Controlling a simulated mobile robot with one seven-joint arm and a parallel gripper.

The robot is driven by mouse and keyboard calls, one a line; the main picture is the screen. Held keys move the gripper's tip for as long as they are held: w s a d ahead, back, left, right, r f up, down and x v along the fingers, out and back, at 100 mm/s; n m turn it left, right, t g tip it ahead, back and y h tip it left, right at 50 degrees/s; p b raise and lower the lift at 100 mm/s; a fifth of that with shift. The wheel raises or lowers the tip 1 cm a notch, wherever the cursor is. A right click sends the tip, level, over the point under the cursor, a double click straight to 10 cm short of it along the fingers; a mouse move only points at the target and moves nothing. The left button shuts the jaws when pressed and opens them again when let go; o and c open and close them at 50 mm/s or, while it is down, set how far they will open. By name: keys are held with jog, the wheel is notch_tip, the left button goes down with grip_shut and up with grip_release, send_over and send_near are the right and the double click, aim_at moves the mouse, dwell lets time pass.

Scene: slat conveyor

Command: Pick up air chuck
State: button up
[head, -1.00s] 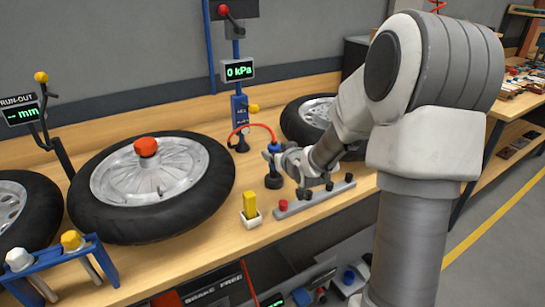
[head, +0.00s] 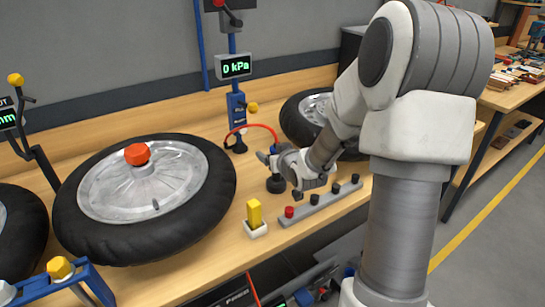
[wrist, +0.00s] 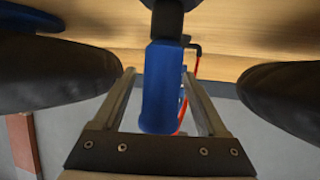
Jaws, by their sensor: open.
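The air chuck is an upright blue handle (wrist: 160,88) with a dark end, on a red hose (head: 263,127). In the wrist view the handle stands between my gripper's (wrist: 158,84) two fingers, which are spread, with a gap visible at least on its right side. In the head view my gripper (head: 267,159) is at the chuck's spot by the round black base (head: 276,185), and it hides most of the blue handle. I cannot tell whether either finger touches it.
A gauge post reading 0 kPa (head: 236,67) rises behind. A grey bar with knobs (head: 320,204) and a yellow block in a white holder (head: 255,215) lie in front.

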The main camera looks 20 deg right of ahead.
jog(key=shift+w, duration=0.1)
grip_shut()
dwell(0.4)
